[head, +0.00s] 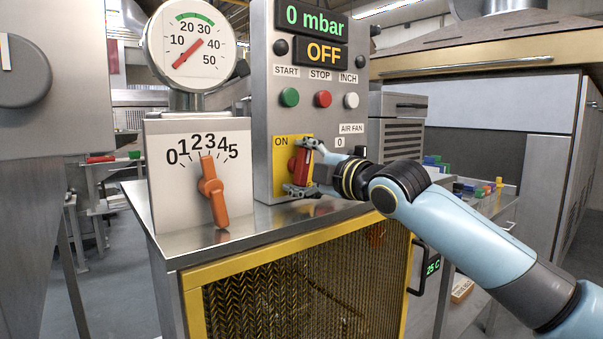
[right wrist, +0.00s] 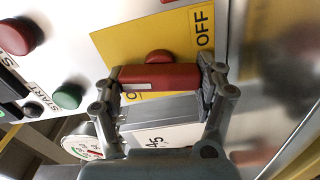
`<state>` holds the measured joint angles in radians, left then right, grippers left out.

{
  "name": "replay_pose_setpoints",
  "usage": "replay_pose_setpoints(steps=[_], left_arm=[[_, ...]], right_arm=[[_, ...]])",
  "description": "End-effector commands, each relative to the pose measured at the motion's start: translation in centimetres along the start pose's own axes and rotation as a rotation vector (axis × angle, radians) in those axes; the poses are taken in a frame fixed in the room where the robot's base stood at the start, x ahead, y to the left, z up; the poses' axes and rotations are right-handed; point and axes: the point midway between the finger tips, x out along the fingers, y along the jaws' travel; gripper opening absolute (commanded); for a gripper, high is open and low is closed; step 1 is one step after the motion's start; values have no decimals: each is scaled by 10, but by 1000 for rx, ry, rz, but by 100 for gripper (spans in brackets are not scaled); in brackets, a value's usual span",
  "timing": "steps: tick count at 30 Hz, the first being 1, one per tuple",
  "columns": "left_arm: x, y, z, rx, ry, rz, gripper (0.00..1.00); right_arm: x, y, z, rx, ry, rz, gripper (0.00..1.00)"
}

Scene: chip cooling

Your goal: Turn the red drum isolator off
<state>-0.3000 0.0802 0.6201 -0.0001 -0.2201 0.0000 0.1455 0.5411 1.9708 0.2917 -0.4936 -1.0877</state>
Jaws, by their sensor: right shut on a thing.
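The red isolator handle (head: 300,166) sits on a yellow plate (head: 281,150) low on the grey control panel. In the head view it stands near upright, slightly tilted, with the word ON at the plate's upper left. My right gripper (head: 303,168) is shut on the handle, one finger at each end. In the right wrist view the red handle (right wrist: 160,77) lies across between the fingertips of the gripper (right wrist: 163,82). The word OFF shows on the yellow plate (right wrist: 135,45) there; the other word is mostly hidden by a finger. My left gripper is out of view.
Above the plate are green (head: 289,97), red (head: 323,99) and white (head: 351,100) buttons and displays reading 0 mbar and OFF. An orange lever (head: 212,190) on a 0–5 scale and a round gauge (head: 187,45) stand left. A yellow-framed mesh guard (head: 300,290) is below.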

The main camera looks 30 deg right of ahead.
Motion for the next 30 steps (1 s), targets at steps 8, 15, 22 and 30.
replay_pose_setpoints(steps=[8, 15, 22, 30], left_arm=[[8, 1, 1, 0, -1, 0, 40], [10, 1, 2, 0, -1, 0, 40], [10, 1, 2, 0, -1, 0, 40], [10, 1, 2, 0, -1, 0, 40]], right_arm=[[0, -3, 1, -147, -1, -4, 39], [0, -3, 1, -204, -1, -4, 39], [0, -3, 1, -217, -1, -4, 39], [0, -3, 1, -218, -1, -4, 75]])
